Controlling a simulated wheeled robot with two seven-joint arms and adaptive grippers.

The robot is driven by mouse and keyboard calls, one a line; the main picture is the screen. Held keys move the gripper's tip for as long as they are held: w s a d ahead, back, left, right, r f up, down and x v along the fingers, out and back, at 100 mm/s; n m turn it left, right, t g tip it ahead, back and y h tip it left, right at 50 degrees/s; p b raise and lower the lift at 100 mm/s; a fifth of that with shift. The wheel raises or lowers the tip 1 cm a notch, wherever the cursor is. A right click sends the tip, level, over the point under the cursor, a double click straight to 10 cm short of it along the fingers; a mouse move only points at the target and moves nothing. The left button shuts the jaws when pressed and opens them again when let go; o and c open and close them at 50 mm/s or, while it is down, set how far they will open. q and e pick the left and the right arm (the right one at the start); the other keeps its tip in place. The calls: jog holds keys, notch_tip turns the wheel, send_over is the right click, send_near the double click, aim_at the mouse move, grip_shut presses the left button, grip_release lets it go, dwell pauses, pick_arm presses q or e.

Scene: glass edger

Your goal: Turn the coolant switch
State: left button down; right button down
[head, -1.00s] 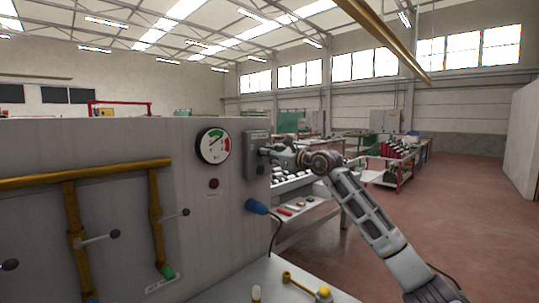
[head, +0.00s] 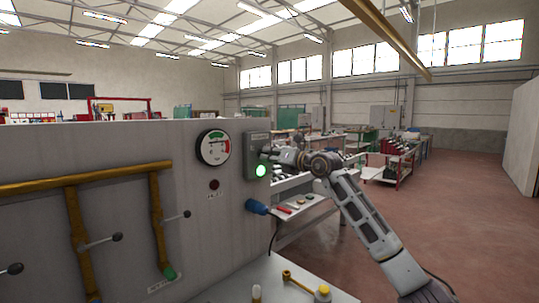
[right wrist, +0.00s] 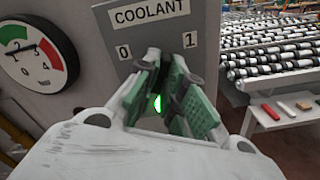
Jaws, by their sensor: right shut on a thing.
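The grey coolant switch box (head: 254,146) is fixed to the right end of the grey panel. In the right wrist view its plate (right wrist: 150,16) reads COOLANT, with 0 at left and 1 at right. A green lamp (head: 260,171) glows at the box's lower part and also shows between my fingers in the wrist view (right wrist: 157,103). My right gripper (head: 270,153) is at the front of the box, its green-padded fingers (right wrist: 168,62) closed on the switch knob. The fingers hide the knob, so its exact angle cannot be read. My left gripper is out of view.
A round gauge (head: 213,148) and a dark red lamp (head: 214,184) sit left of the box. A blue plug (head: 256,207) sticks out below it. Brass pipes (head: 75,180) with levers cross the panel's left. A bench with rollers (right wrist: 270,50) stands behind, right.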

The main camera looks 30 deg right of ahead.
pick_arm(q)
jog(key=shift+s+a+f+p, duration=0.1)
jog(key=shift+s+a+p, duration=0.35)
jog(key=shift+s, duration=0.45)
pick_arm(e)
jog(key=shift+m, duration=1.4)
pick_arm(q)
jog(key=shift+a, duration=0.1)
pick_arm(e)
jog(key=c, duration=1.5)
grip_release()
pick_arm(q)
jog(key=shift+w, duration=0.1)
pick_arm(e)
jog(key=shift+v, duration=6)
